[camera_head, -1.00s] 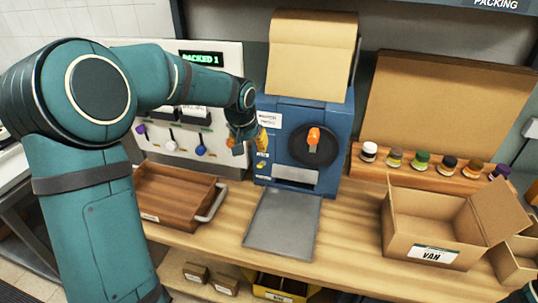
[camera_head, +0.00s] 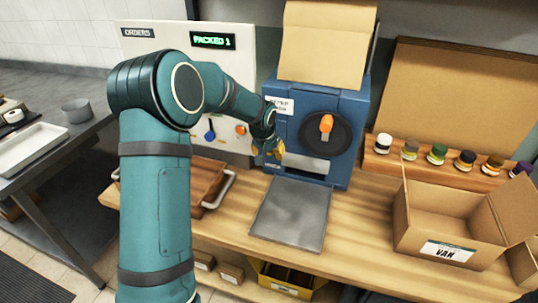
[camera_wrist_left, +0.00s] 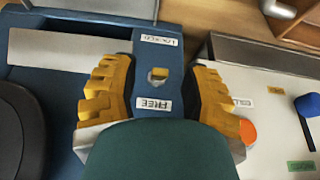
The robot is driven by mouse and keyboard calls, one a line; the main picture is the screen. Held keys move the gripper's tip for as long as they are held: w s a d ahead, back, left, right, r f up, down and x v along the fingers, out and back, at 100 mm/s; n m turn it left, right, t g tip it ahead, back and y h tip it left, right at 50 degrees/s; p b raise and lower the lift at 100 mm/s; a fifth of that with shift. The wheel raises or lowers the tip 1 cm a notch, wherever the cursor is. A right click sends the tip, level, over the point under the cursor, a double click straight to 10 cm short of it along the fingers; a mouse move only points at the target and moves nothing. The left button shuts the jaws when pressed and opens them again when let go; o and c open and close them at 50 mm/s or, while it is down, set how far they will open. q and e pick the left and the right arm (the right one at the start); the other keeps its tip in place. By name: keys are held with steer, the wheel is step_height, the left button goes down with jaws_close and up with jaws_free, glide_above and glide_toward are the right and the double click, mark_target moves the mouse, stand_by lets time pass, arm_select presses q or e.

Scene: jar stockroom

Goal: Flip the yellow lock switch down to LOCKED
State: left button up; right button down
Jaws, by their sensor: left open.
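The yellow lock switch (camera_wrist_left: 158,74) is a small lever on the blue machine's front panel, seen upside down in the left wrist view. It sits between a LOCKED label (camera_wrist_left: 158,40) and a FREE label (camera_wrist_left: 153,104). I cannot tell which way it is tilted. My left gripper (camera_head: 269,149) is open, its yellow ridged fingers one on each side of the switch, with panel visible between them and the switch. In the head view the gripper and wrist cover the switch on the left side of the blue machine (camera_head: 345,100). My right gripper is not in view.
The machine has a black dial with an orange handle (camera_head: 326,123). A grey metal plate (camera_head: 292,212) lies before it. A wooden tray (camera_head: 207,190) is left, below a white orders panel (camera_head: 150,40). A VAN carton (camera_head: 445,250) and several jars (camera_head: 437,153) are right.

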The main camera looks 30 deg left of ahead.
arm_select(q)
steer(key=shift+w+f, duration=0.15)
steer(key=shift+f, duration=0.1)
jaws_close()
steer(key=shift+s+f+t+y+b, duration=0.1)
steer(key=shift+f+t+y+b, duration=0.4)
steer(key=shift+t, duration=1.05)
steer(key=shift+s+f+t+y+b, duration=0.1)
steer(key=shift+f+t+y+b, duration=0.45)
steer(key=shift+t, duration=1.05)
steer(key=shift+s+f+t+y+b, duration=0.15)
steer(key=shift+f+t, duration=0.6)
steer(key=shift+t, duration=0.8)
steer(key=shift+w, duration=0.15)
